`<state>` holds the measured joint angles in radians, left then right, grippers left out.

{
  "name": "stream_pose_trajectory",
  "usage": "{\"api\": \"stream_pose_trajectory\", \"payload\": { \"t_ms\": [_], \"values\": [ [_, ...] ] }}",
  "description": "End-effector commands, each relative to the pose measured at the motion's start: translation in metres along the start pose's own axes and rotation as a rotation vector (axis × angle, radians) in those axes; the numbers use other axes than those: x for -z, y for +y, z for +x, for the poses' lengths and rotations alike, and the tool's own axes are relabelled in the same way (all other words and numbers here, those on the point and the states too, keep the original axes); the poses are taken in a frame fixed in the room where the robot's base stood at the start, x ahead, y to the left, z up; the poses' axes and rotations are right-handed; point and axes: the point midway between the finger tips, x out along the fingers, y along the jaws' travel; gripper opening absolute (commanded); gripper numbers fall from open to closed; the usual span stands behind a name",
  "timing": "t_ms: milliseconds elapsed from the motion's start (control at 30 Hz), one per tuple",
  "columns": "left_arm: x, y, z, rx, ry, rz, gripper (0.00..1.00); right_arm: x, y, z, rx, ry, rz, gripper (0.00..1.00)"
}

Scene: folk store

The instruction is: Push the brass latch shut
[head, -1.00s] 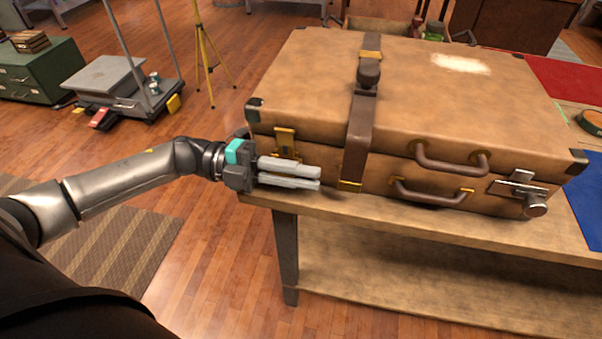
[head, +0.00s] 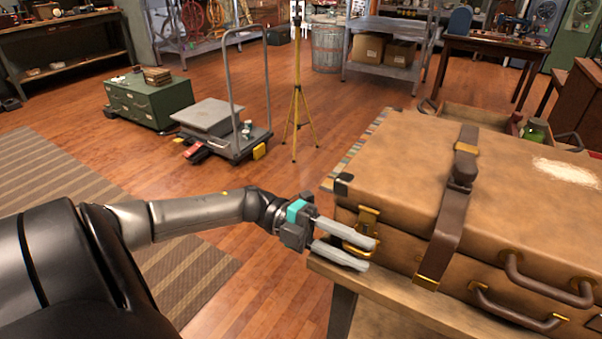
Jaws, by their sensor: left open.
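The brass latch (head: 367,219) is on the front face of a tan leather suitcase (head: 405,165), near its left corner. Its upper plate shows, and a brass loop sticks out below, partly hidden by my gripper's fingers. My left gripper (head: 372,254) is open, its two fingers apart, right in front of the latch. The brass loop shows between or just behind the fingers; I cannot tell whether they touch it. A brown strap (head: 449,215) with brass ends crosses the suitcase to the right of the latch. My right gripper is not in view.
The suitcase lies on a wooden table (head: 395,307). Two brown handles, the upper one (head: 545,285) on the lid, stick out at right. A platform trolley (head: 222,122), a green drawer chest (head: 150,100) and a yellow tripod (head: 296,110) stand behind at left.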

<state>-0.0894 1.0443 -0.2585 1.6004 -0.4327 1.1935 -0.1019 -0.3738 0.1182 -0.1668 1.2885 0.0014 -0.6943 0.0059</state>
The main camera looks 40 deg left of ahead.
Motion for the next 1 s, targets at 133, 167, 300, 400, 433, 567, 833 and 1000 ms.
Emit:
{"api": "stream_pose_trajectory", "payload": {
  "t_ms": [133, 167, 300, 400, 433, 567, 833, 1000],
  "values": [
    [-0.001, 0.000, -0.038, -0.003, -0.006, -0.003, 0.43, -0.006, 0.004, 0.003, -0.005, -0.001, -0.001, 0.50],
    [0.000, -0.001, -0.044, -0.002, -0.006, -0.003, 0.43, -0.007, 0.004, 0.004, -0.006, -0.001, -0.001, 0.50],
    [-0.001, 0.000, -0.073, -0.002, -0.005, -0.002, 0.43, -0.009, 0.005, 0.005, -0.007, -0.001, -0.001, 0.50],
    [-0.001, 0.000, -0.089, -0.001, -0.004, -0.002, 0.43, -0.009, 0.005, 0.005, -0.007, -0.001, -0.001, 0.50],
    [0.000, 0.000, -0.093, 0.000, -0.004, -0.001, 0.43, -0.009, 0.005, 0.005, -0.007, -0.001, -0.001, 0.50],
    [0.000, 0.001, -0.106, 0.000, -0.002, -0.001, 0.43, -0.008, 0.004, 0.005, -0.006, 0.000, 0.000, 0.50],
    [0.000, 0.001, -0.115, 0.000, 0.000, -0.001, 0.43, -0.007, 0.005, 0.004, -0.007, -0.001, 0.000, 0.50],
    [0.000, 0.001, -0.114, 0.000, 0.000, -0.001, 0.43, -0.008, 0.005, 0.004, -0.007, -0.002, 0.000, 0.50]
  ]
}}
